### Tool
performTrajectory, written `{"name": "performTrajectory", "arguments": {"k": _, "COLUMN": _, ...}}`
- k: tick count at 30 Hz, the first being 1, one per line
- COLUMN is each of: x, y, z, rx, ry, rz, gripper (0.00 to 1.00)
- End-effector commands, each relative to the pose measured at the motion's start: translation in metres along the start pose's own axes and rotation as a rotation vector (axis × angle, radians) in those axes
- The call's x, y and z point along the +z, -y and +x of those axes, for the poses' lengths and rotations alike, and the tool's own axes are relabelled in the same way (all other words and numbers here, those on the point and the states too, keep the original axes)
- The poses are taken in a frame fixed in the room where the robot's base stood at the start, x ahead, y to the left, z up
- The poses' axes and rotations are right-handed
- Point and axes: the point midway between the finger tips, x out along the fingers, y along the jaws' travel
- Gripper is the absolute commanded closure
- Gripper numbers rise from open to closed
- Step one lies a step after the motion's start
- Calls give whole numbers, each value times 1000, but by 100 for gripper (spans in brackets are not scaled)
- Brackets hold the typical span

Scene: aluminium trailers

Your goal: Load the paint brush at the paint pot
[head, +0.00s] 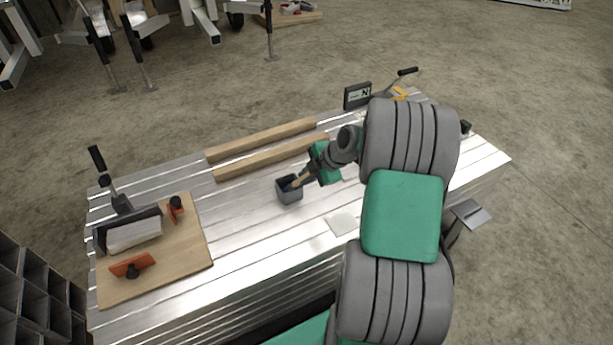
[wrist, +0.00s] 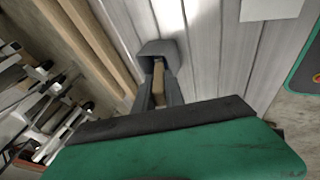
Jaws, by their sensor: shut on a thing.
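The paint pot (head: 289,196) is a small dark grey box-shaped container with bluish contents, standing on the aluminium bench top. In the wrist view the pot (wrist: 155,48) shows just beyond my fingertips. My gripper (head: 306,176) reaches in from the right, close above the pot's right side. It is shut on the paint brush (head: 299,181), whose tan wooden handle slants down to the left into the pot's opening. In the wrist view the brush (wrist: 158,78) shows between my two dark fingers (wrist: 158,88). The bristles are hidden, and I cannot tell whether they touch the paint.
Two wooden battens (head: 262,139) lie behind the pot. A wooden board (head: 190,262) with orange clamps (head: 132,265) and a metal piece lies at left. A pale square sheet (head: 341,223) lies in front. A small display box (head: 357,95) stands at the back right.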

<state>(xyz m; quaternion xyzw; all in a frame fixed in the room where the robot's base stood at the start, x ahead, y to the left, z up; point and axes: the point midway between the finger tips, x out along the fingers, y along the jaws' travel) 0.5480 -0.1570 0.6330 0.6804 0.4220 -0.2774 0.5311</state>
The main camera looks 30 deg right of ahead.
Motion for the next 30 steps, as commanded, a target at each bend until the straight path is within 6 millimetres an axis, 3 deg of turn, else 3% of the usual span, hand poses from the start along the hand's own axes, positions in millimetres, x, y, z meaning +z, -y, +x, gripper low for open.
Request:
{"name": "performTrajectory", "arguments": {"k": 21, "x": -19, "y": -33, "z": -55, "rx": 1, "ry": 0, "rz": 0, "gripper": 100}}
{"name": "performTrajectory", "arguments": {"k": 30, "x": -20, "y": -34, "z": -57, "rx": 0, "ry": 0, "rz": 0, "gripper": 100}}
